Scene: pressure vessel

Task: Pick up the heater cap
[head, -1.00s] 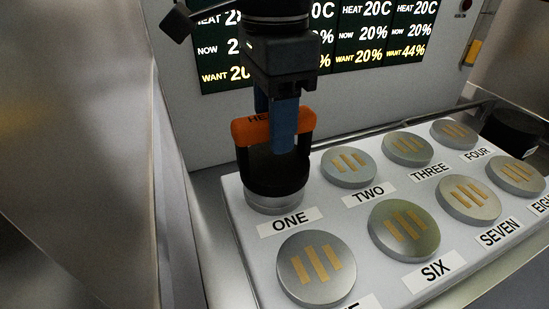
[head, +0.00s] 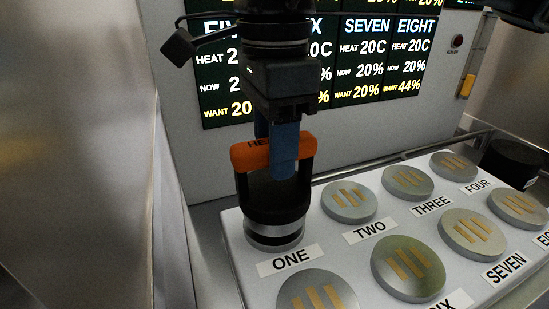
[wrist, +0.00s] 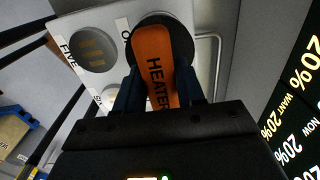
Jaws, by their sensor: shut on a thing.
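The heater cap is a dark round cap (head: 275,200) with an orange handle (head: 250,156) lettered HEATER. It is upright at position ONE in the head view. My gripper (head: 284,155) is shut on the orange handle, its blue fingers on either side of it. In the wrist view the handle (wrist: 156,70) lies between the fingers, with the dark cap behind it. Under the cap is the silver round pad at ONE (head: 274,236). A dark band shows between cap and pad, and I cannot tell for sure whether they touch.
The white panel (head: 240,262) carries several silver pads with gold bars in two rows, such as TWO (head: 349,201) and THREE (head: 407,182). A screen wall (head: 365,60) stands close behind. A dark round object (head: 512,160) sits at the far right. A metal wall is at left.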

